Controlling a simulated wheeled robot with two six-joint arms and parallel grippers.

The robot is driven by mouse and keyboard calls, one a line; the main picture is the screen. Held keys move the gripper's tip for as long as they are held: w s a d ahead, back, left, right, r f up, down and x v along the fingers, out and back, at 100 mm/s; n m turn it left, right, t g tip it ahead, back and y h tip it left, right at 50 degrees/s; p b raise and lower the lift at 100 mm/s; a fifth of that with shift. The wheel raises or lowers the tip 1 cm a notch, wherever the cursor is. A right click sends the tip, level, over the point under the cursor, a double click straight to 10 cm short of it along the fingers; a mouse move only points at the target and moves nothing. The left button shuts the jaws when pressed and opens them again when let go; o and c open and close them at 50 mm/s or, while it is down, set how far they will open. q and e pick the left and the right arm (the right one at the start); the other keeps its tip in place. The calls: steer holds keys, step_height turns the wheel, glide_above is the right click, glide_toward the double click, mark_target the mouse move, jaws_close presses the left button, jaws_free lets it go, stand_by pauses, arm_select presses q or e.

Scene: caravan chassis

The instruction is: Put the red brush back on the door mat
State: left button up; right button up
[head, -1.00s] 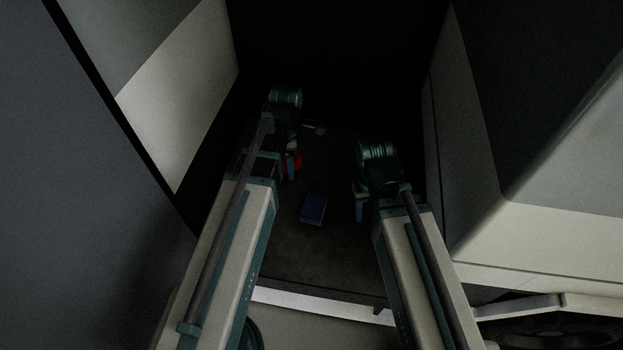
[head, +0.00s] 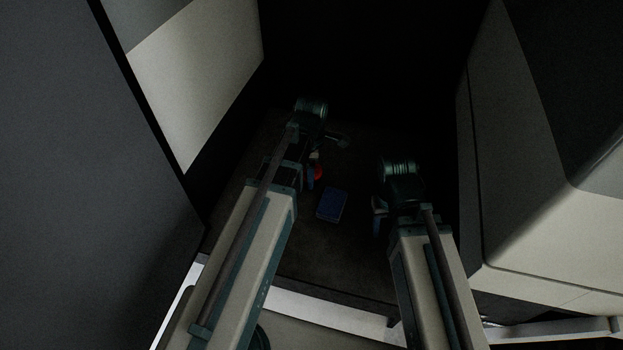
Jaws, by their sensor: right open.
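A small red thing (head: 318,173) shows on the dark floor side of my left arm, close to its wrist; it is partly hidden, and I cannot tell for sure that it is the red brush. My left gripper (head: 311,178) is mostly hidden by its own arm and the dark, and I cannot tell whether it touches the red thing. My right gripper (head: 377,217) is open, to the right of a blue block-like object, and partly hidden by its arm. I cannot make out a separate door mat in the dark.
The blue block-like object (head: 332,205) lies on the dark brown floor (head: 290,238) between my arms. A pale-and-grey wall panel (head: 200,85) stands at the left and a pale cabinet-like body (head: 530,230) at the right. The back is black.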

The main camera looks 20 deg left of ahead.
arm_select(q)
steer(key=shift+f+b, duration=0.35)
steer(key=shift+f, duration=0.5)
arm_select(e)
steer(key=shift+f, duration=0.85)
arm_select(q)
steer(key=shift+f+b, duration=0.3)
arm_select(e)
steer(key=shift+f, duration=0.3)
arm_select(q)
steer(key=o, duration=1.1)
steer(key=shift+r, duration=0.1)
arm_select(e)
steer(key=shift+r, duration=0.1)
steer(key=shift+r, duration=0.1)
